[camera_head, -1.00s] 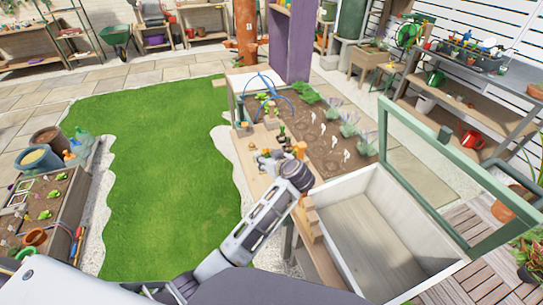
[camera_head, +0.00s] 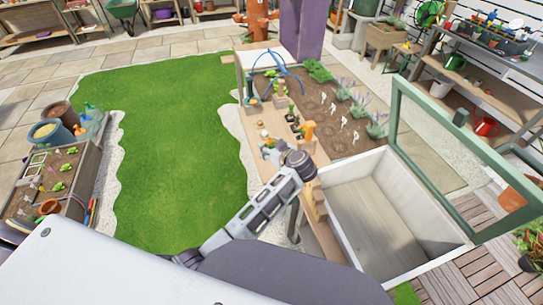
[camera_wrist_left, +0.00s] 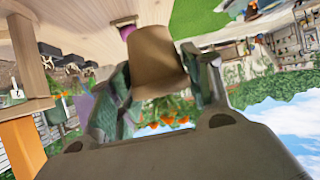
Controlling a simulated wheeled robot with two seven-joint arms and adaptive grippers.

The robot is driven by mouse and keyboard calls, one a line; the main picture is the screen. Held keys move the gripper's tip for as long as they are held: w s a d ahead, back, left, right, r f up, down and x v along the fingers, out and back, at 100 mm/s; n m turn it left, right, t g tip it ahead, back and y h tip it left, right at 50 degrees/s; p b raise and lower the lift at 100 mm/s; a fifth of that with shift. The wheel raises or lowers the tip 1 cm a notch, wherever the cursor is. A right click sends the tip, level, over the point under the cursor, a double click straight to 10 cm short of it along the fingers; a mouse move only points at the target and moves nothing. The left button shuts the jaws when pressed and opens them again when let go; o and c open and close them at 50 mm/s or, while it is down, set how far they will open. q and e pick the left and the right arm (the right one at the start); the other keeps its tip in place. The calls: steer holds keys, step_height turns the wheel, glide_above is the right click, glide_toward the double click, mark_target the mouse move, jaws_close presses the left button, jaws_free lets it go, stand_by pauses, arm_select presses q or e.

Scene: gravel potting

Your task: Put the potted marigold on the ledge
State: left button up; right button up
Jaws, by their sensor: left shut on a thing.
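In the left wrist view, a tan-brown pot (camera_wrist_left: 155,58) sits between the two fingers of my left gripper (camera_wrist_left: 158,95), which is shut on it. The marigold's orange blooms and green leaves (camera_wrist_left: 165,118) show at the pot's lower end in this tilted view. In the head view my left gripper (camera_head: 270,150) is over the wooden ledge (camera_head: 322,238) along the raised bed's near side. My wrist hides much of the gripper there, and I cannot make out the held pot clearly. My right gripper is not in view.
The planted bed (camera_head: 330,110) lies behind; lawn (camera_head: 180,150) is open at left.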

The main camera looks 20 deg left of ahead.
arm_select(q)
steer(key=shift+f, duration=1.15)
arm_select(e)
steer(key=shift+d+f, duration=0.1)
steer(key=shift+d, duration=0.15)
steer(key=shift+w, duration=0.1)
arm_select(q)
steer(key=shift+f, duration=1.45)
steer(key=shift+f+b, duration=0.3)
steer(key=shift+f, duration=0.15)
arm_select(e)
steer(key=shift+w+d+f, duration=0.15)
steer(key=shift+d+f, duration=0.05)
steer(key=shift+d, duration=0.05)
arm_select(q)
steer(key=shift+f, duration=0.1)
steer(key=o, duration=1.1)
steer(key=shift+c, duration=0.2)
